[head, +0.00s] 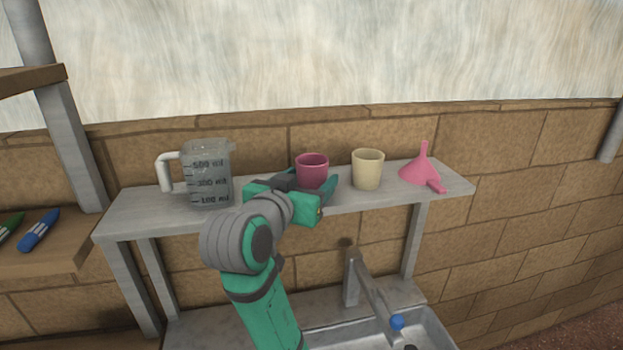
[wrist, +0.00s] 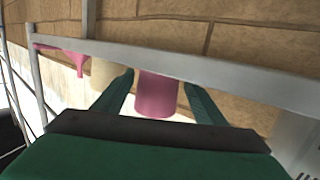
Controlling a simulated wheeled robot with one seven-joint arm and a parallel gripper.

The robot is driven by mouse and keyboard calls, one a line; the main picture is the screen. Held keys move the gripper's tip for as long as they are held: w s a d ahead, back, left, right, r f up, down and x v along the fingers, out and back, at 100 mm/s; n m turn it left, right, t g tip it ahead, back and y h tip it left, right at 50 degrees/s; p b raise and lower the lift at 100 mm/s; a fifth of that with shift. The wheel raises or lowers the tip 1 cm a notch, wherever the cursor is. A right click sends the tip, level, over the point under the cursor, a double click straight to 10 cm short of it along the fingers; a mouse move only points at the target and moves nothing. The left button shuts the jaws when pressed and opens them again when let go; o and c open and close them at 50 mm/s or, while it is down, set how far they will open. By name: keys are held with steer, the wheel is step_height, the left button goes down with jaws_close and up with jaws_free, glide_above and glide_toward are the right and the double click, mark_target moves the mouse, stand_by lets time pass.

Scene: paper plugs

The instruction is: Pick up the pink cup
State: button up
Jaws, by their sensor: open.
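The pink cup (head: 312,166) stands upright on the grey shelf (head: 140,212), between a clear measuring jug and a beige cup. My gripper (head: 308,188) is at the front of the pink cup and hides its lower part in the head view. In the wrist view the pink cup (wrist: 157,92) sits between the two spread green fingers of my gripper (wrist: 158,88), with a visible gap on each side. The jaws are open and do not grip the cup.
The measuring jug (head: 208,172) stands to the left on the shelf. The beige cup (head: 367,169) is close on the right, with a pink funnel (head: 420,172) beyond it. A brick wall (head: 265,143) is behind. A tap (head: 365,280) and sink lie below.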

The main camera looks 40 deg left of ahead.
mark_target(319, 173)
steer(key=x, duration=0.5)
steer(key=shift+w, duration=0.15)
steer(key=shift+c, duration=0.4)
steer(key=shift+d, duration=0.1)
steer(key=c, duration=1)
